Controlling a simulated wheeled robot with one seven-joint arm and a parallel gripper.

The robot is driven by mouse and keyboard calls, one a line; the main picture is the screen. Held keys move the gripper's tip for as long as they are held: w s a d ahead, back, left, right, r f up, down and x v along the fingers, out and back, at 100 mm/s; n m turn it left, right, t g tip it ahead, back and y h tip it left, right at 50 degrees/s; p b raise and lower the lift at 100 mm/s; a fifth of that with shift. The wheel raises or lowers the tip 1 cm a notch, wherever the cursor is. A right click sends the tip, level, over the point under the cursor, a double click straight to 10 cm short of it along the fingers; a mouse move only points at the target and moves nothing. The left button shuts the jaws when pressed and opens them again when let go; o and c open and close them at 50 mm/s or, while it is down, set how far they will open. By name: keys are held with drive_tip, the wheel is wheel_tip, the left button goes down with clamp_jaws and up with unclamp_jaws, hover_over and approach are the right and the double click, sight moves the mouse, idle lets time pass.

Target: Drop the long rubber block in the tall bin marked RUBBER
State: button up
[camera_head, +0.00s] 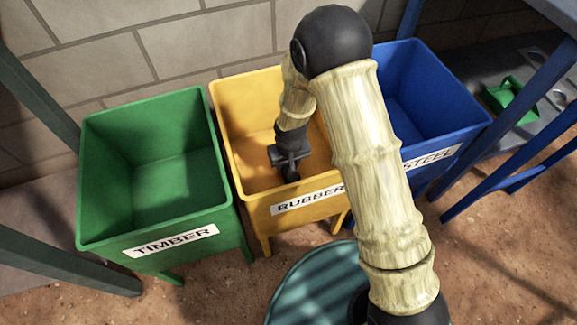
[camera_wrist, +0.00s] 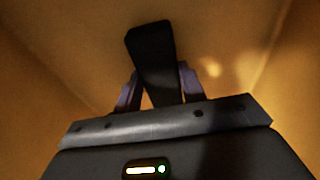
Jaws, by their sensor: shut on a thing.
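The yellow bin marked RUBBER (camera_head: 253,205) stands between a green bin and a blue bin. My gripper (camera_head: 289,165) reaches down into the opening of the yellow bin. In the wrist view my gripper (camera_wrist: 158,88) is shut on the long black rubber block (camera_wrist: 151,48), which sticks out tilted past the fingers. The block (camera_head: 291,174) shows only as a small dark piece below my gripper in the head view. Yellow bin walls surround the block in the wrist view. I cannot tell how far the block is from the bin's floor.
The green bin marked TIMBER (camera_head: 170,240) is on the left. The blue bin marked STEEL (camera_head: 428,160) is on the right, partly behind my arm. A block wall (camera_head: 170,50) stands close behind the bins. Blue metal posts (camera_head: 510,125) and a small green object (camera_head: 512,100) are at the right.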

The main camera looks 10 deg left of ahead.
drive_tip(key=shift+f, duration=0.1)
drive_tip(key=shift+f, duration=0.15)
drive_tip(key=o, duration=1.2)
drive_tip(key=shift+d, duration=0.1)
drive_tip(key=shift+c, duration=0.2)
wheel_tip(320, 180, up, 12)
drive_tip(key=s+p, duration=0.1)
drive_tip(key=p, duration=0.5)
drive_tip(key=shift+d, duration=0.35)
drive_tip(key=shift+s, duration=0.1)
